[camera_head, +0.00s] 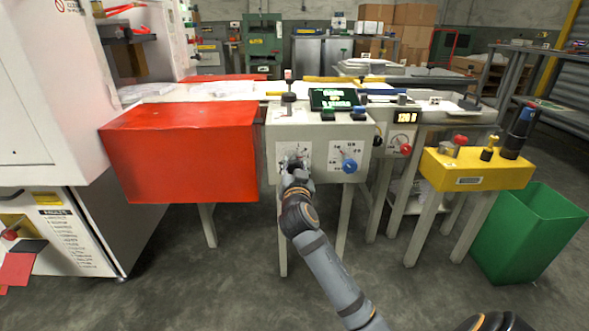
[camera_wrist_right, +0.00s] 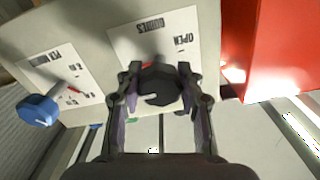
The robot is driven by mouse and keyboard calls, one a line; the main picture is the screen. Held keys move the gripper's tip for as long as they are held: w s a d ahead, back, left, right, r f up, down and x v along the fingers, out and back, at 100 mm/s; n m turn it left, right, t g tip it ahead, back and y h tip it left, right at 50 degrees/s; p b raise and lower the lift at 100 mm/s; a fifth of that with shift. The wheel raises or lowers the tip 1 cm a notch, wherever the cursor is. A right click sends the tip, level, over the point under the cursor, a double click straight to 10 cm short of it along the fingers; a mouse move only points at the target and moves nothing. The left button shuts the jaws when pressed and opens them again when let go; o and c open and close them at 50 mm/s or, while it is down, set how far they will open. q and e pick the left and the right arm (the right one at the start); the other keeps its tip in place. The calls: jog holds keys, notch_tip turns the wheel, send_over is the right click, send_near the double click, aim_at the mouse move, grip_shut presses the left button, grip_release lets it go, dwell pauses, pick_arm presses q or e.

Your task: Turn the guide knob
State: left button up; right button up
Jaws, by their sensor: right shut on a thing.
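The guide knob (camera_wrist_right: 158,86) is dark and round, on a white plate (camera_wrist_right: 150,42) that reads "GUIDES" and "OPEN", upside down in the right wrist view. My right gripper (camera_head: 295,164) is at the front panel of the machine and is shut on this knob, one finger on each side. In the head view the gripper hides most of the knob, and its plate (camera_head: 283,150) shows around the fingers. A white mark shows on the knob in the wrist view. My left gripper is not in view.
A blue knob (camera_head: 349,166) sits on its own plate to the right, also in the wrist view (camera_wrist_right: 38,110). A red box-like cover (camera_head: 180,152) juts out at the left. A yellow control box (camera_head: 475,168) and a green bin (camera_head: 530,235) stand at the right.

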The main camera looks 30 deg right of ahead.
jog(key=shift+f, duration=0.1)
dwell(0.3)
jog(key=o, duration=1.2)
jog(key=shift+s+a, duration=0.2)
jog(key=shift+s, duration=0.15)
jog(key=v, duration=0.6)
jog(key=shift+s+a, duration=0.2)
jog(key=shift+s, duration=0.05)
